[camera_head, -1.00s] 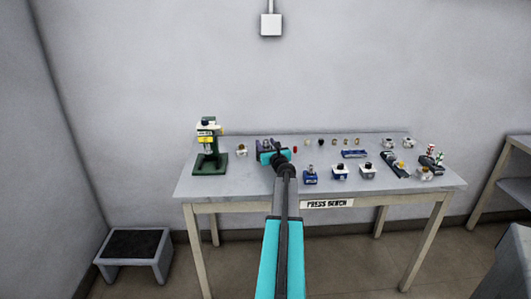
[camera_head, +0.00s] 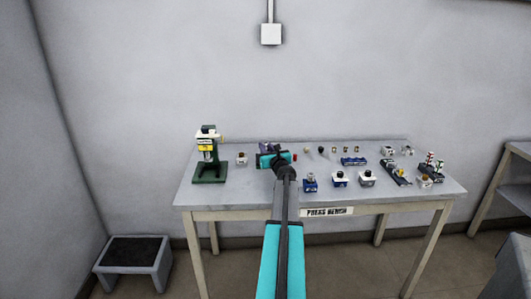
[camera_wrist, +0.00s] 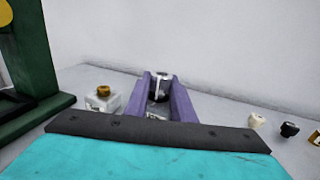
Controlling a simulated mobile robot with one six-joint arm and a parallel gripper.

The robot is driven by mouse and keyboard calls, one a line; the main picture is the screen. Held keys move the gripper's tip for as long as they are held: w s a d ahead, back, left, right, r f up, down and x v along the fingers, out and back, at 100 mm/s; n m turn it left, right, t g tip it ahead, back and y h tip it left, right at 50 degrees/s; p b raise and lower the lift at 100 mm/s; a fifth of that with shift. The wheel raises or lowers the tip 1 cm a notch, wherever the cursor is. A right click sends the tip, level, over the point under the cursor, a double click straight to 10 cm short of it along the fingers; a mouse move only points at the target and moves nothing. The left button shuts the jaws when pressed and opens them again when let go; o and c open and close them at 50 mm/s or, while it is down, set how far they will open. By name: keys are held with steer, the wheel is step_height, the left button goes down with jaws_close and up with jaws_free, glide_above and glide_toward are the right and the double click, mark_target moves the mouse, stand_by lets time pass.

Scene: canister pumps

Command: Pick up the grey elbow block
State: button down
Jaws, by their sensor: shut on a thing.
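The grey elbow block (camera_wrist: 159,86) shows in the wrist view as a small grey piece with a dark upper part. It sits between the far ends of my gripper's two purple fingers (camera_wrist: 163,94), which are shut on it. Its lower part is partly hidden by the fingers. In the head view my gripper (camera_head: 266,148) is over the back left part of the press bench, and its teal body hides the block. I cannot tell whether the block is clear of the bench top.
The press bench (camera_head: 240,199) holds a green press (camera_head: 209,160) to the left. A white block with a brass top (camera_wrist: 103,98) stands close left of the fingers. A white knob (camera_wrist: 257,121) and a black knob (camera_wrist: 289,130) are to the right. Several fittings fill the bench's right half.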

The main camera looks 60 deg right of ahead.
steer(key=shift+s+a+r, duration=0.15)
steer(key=shift+r, duration=0.45)
steer(key=w+a+r+v, duration=0.1)
steer(key=a+v, duration=0.1)
steer(key=v, duration=1.3)
steer(key=shift+w+a+r+b, duration=0.15)
steer(key=shift+r+b, duration=0.05)
steer(key=shift+b, duration=0.15)
